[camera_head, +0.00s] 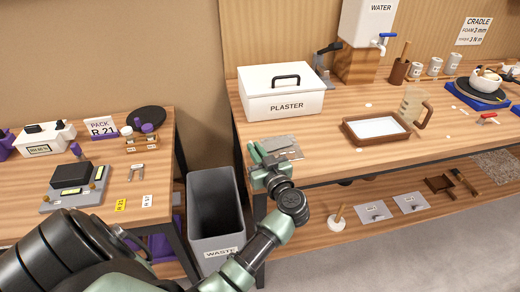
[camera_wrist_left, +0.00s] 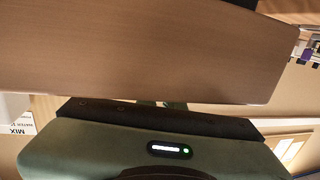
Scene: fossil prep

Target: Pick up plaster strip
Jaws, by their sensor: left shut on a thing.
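My left gripper (camera_head: 264,158) is at the front left edge of the right-hand workbench, in front of the plaster box. In the left wrist view a broad brown surface (camera_wrist_left: 140,50) fills the upper part and hides most of the jaws. My right gripper is not in view.
The white plaster box (camera_head: 283,103) stands behind the gripper. A shallow wooden tray (camera_head: 348,134) lies to the right. A grey waste bin (camera_head: 217,225) stands below, between the two benches. Bench top between box and tray is clear.

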